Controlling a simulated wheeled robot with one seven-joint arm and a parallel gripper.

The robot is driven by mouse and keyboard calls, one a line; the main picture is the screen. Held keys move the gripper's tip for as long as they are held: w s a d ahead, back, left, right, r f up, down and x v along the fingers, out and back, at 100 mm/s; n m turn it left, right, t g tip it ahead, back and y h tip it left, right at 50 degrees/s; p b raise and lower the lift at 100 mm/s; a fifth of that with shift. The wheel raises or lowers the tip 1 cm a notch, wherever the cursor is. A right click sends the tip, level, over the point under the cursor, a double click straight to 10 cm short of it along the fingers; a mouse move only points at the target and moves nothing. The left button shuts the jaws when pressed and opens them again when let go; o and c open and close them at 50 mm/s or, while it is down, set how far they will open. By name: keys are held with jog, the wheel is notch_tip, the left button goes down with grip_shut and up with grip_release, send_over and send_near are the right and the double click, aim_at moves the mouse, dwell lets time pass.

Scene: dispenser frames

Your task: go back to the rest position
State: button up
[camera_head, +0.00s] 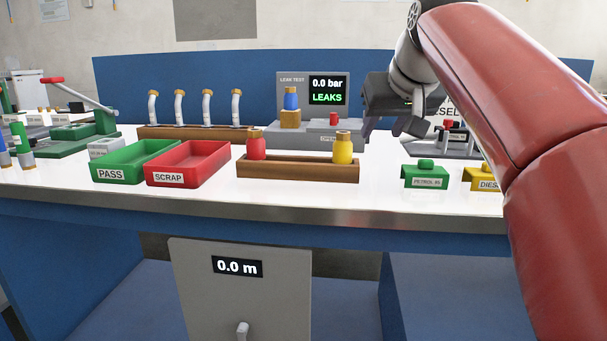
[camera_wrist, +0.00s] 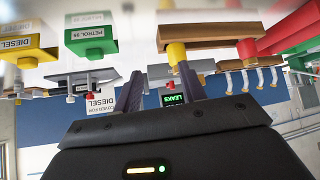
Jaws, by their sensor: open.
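My gripper (camera_head: 408,118) is open and empty, raised above the bench to the right of the leak tester. In the wrist view its two dark fingers (camera_wrist: 160,84) stand apart with nothing between them; that view is upside down. My red arm reaches in from the right and hides part of the bench's right side. The leak tester (camera_head: 288,80) reads 0.0 bar and LEAKS. A blue-bodied piece (camera_head: 291,100) stands on its tan block. A red piece (camera_head: 256,148) and a yellow piece (camera_head: 342,150) stand in the wooden rack (camera_head: 298,170).
The green PASS tray (camera_head: 125,174) and red SCRAP tray (camera_head: 180,178) look empty. A rack (camera_head: 185,131) of white tubes stands behind. A green PETROL 95 cover (camera_head: 425,178) and yellow DIESEL cover (camera_head: 480,178) lie at right. A lever press (camera_head: 80,135) stands left.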

jog(key=s+d+f+g, duration=0.1)
jog(key=s+f, duration=1.1)
jog(key=f, duration=0.4)
jog(key=s+f+m+g+h, duration=0.1)
jog(key=s+f+g, duration=0.1)
jog(key=s+f, duration=1.1)
notch_tip(320, 180, down, 3)
jog(key=shift+d+f+m, duration=0.1)
jog(key=shift+d+m, duration=0.2)
jog(key=shift+d, duration=0.1)
